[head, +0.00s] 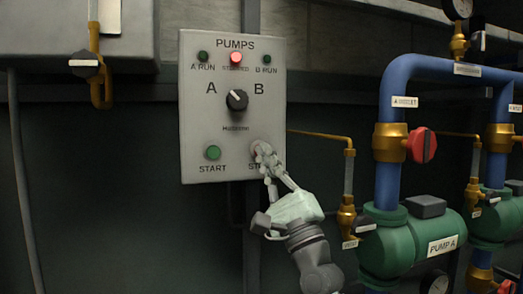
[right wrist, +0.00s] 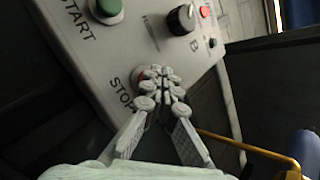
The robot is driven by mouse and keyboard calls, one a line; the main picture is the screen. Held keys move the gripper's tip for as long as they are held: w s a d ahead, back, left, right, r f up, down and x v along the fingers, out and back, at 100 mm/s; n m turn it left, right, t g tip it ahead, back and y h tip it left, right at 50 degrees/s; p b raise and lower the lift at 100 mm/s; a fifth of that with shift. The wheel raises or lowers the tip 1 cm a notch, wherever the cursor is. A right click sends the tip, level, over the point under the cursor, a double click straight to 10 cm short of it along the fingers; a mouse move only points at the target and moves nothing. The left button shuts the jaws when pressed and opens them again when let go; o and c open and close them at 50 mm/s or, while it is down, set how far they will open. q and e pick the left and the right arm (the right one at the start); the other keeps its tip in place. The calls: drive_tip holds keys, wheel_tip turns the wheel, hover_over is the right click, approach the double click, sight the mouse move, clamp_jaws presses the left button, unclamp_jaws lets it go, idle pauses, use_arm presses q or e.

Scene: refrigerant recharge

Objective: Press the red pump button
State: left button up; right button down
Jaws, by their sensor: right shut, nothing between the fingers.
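The grey pump panel (head: 200,120) hangs on the wall in the head view. Its red STOP button (head: 263,146) is at the lower right, mostly hidden behind my fingertips. My right gripper (head: 262,150) is shut and empty, its fingertips in front of the button. In the right wrist view the shut fingertips (right wrist: 158,74) lie over the button beside the STOP label, with only a sliver of red showing. I cannot tell whether they touch it. My left gripper is not in view.
The green START button (head: 213,153) is left of STOP. The black selector knob (head: 237,100) is above, with a lit red lamp (head: 236,58) at the top. Blue pipes (head: 390,100), a red valve handle (head: 422,145) and green Pump A (head: 400,240) stand to the right.

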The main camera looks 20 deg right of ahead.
drive_tip(key=shift+s, duration=0.6)
drive_tip(key=shift+s+d+p, duration=0.1)
drive_tip(key=shift+s+p, duration=0.75)
drive_tip(key=shift+s, duration=1.65)
